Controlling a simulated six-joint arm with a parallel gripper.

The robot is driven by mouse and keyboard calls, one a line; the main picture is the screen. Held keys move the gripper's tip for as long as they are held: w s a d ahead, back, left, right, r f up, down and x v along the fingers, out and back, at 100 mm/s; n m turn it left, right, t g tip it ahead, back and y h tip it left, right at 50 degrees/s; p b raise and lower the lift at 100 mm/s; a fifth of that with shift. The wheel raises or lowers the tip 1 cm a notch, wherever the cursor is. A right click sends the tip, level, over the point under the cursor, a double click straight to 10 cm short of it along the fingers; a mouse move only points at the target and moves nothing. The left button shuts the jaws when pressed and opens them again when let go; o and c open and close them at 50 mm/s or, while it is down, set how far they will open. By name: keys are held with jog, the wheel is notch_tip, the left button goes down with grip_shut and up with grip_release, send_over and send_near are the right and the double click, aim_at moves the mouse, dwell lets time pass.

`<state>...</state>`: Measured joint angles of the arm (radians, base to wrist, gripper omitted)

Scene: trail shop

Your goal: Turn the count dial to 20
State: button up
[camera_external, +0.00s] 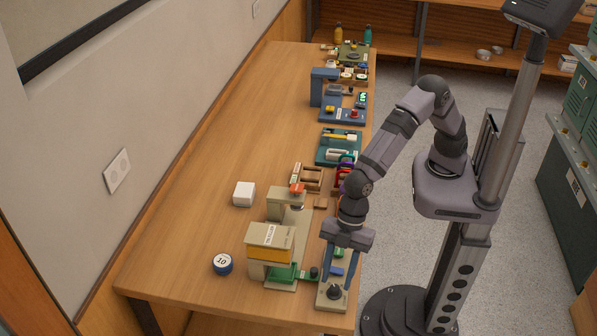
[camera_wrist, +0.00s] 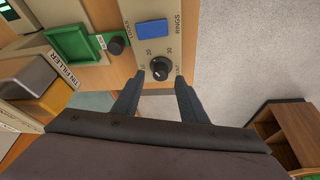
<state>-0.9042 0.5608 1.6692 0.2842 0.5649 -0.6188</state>
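The count dial (camera_wrist: 160,68) is a round black knob on a beige panel (camera_wrist: 170,12), with printed numbers around it. The 20 and 30 show above the knob in the wrist view; the marks at its sides are too small to read surely. Where its pointer stands I cannot tell. The dial also shows at the near end of the panel in the external view (camera_external: 334,293). My gripper (camera_wrist: 159,79) is open and points down at the dial, one finger on each side of it. Whether the fingers touch the knob I cannot tell. It also shows over the panel in the external view (camera_external: 338,284).
A blue button (camera_wrist: 152,29) sits on the panel beyond the dial. A green tray (camera_wrist: 74,45) and a small black knob (camera_wrist: 116,45) are to the left, beside the tin filler (camera_external: 270,240). A round tin marked 10 (camera_external: 222,265) and a white box (camera_external: 243,194) stand on the wooden bench.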

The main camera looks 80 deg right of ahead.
jog(key=shift+b+v, duration=0.5)
jog(key=shift+v, duration=2.2)
jog(key=s+d+r+m+y+p, duration=0.1)
jog(key=d+r+m+p, duration=0.15)
jog(key=d+m, duration=0.55)
jog(key=s+d+r+m+y+p, duration=0.1)
jog(key=s+d+r+m+p, duration=0.15)
jog(key=d+m, duration=0.6)
jog(key=s+d+f+n+h+b, duration=0.15)
jog(key=d+f, duration=0.25)
jog(key=d, duration=0.5)
jog(key=s+d+f+m+g+h+b, duration=0.1)
jog(key=d+f+h+b, duration=0.2)
jog(key=d, duration=0.5)
jog(key=s+d+f+n+h+b, duration=0.1)
jog(key=s+d+f+h, duration=0.1)
jog(key=d+f, duration=0.5)
notch_tip(320, 180, up, 21)
jog(key=d+p, duration=0.2)
jog(key=p, duration=1.6)
jog(key=shift+p, duration=0.3)
